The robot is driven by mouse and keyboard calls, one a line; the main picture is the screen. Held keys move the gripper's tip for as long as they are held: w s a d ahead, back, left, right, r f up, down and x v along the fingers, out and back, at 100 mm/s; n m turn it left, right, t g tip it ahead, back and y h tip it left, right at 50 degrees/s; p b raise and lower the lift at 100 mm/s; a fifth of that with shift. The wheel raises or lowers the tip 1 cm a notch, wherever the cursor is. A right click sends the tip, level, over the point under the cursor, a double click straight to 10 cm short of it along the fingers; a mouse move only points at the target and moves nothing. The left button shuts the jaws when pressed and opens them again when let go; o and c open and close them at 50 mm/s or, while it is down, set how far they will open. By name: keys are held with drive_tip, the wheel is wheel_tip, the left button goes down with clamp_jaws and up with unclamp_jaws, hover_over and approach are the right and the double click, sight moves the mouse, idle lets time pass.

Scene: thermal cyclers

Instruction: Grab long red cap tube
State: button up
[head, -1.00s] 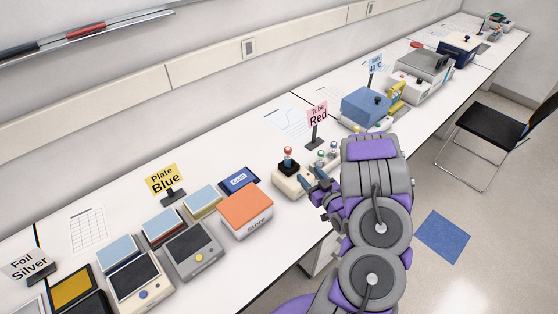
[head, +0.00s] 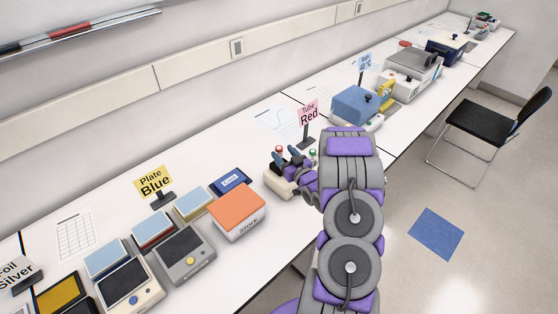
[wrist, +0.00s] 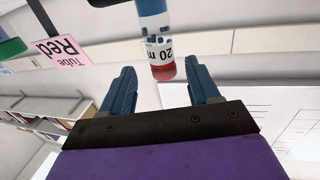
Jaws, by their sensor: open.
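The red-cap tube (head: 279,149) stands in a holder on the bench in the head view, its body mostly hidden by my gripper (head: 288,160). In the wrist view the picture is turned over, and the tube (wrist: 155,28) shows a blue part, a label reading "20 m" and the red cap. My gripper (wrist: 160,68) is open, with one blue finger to each side of the red cap. The tube lies between the finger lines and seems just beyond or at the tips; I cannot tell the exact depth. No finger visibly touches it.
A green-capped tube (head: 312,153) stands close on the right of my gripper. The pink "Tube Red" sign (head: 308,113) stands behind. An orange-topped box (head: 237,211) is to the left and a blue-topped machine (head: 354,103) to the right.

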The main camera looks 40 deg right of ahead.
sight(277, 147)
drive_tip(key=w+b, duration=0.1)
drive_tip(key=w, duration=0.3)
drive_tip(key=shift+w+d, duration=0.1)
drive_tip(key=shift+w, duration=0.05)
drive_tip(key=shift+w+d, duration=0.1)
drive_tip(key=shift+w, duration=0.35)
drive_tip(key=shift+c, duration=0.4)
drive_tip(key=c, duration=1)
drive_tip(key=shift+c, duration=0.2)
drive_tip(key=shift+r, duration=0.15)
